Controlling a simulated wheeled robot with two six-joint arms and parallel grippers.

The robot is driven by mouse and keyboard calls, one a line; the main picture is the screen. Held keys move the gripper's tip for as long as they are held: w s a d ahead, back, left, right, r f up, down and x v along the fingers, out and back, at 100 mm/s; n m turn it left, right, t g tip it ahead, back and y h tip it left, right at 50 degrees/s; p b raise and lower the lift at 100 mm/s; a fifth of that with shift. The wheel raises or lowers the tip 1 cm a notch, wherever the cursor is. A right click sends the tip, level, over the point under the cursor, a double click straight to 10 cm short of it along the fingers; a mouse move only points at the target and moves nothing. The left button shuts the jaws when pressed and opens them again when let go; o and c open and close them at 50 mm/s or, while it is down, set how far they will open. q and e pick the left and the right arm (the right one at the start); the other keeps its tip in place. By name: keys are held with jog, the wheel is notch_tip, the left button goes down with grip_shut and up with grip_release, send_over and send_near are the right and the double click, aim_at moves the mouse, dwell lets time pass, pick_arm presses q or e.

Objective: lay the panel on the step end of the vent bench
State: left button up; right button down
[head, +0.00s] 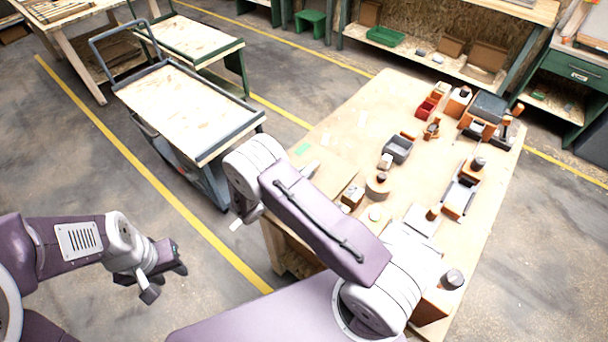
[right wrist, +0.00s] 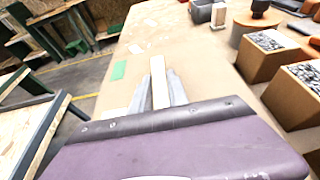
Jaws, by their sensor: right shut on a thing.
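My right gripper (right wrist: 160,92) is shut on a pale, narrow piece of the panel (right wrist: 158,74), which sticks out past the two grey fingers. A flat tan area spreads around and to the right of it; I cannot tell how much of that is panel and how much is bench top. In the head view my own right arm hides most of this gripper, and a small pale piece (head: 310,168) shows beside the arm. My left gripper (head: 166,282) hangs over the floor at the left, open and empty. I cannot pick out a step end or vent on the workbench (head: 345,100).
The bench's right half holds a grey bin (head: 397,149), a red bin (head: 427,107), wooden boxes (right wrist: 268,55) and several tools. A green tag (head: 302,149) lies near its left edge. A cart (head: 190,105) stands left of the bench. Open floor lies between cart and left arm.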

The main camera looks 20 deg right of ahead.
jog(key=shift+f, duration=0.25)
jog(key=shift+f, duration=0.2)
jog(key=c, duration=1.3)
grip_release()
jog(key=shift+r, duration=0.15)
